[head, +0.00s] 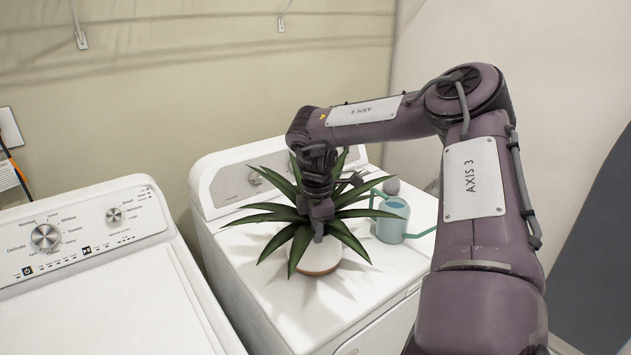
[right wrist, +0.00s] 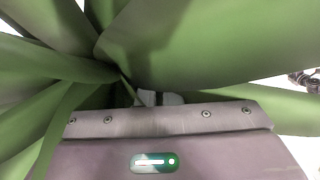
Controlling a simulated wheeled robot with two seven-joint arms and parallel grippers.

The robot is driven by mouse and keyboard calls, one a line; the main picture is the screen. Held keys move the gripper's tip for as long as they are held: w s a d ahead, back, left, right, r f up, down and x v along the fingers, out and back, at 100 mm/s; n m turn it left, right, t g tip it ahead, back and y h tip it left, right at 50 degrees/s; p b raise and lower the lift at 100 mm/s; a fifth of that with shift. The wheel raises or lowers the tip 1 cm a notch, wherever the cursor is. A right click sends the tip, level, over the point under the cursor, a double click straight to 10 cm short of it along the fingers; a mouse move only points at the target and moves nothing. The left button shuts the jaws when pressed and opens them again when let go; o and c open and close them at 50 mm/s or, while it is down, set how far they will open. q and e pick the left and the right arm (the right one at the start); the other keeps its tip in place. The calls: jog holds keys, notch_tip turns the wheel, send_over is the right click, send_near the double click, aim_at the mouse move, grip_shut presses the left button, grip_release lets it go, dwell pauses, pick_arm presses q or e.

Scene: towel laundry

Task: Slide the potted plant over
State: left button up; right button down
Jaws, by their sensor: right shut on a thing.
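The potted plant has long spiky green leaves (head: 270,232) and a white pot (head: 316,262). It stands upright on the top of the right-hand white machine (head: 265,295). My right gripper (head: 319,228) reaches down from above into the middle of the leaves and is shut on the plant. In the right wrist view, green leaves (right wrist: 210,45) fill most of the picture around the gripper body, and the fingertips are hidden among them. My left gripper is not in view.
A teal watering can (head: 391,222) stands just right of the plant, close to the leaf tips. A second white machine (head: 100,305) with dials stands to the left, across a narrow gap. The front left of the plant's machine top is clear.

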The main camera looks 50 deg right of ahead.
jog(key=c, duration=1.5)
grip_release()
notch_tip(320, 180, up, 8)
jog(key=shift+f+b, duration=0.1)
jog(key=shift+b, duration=0.65)
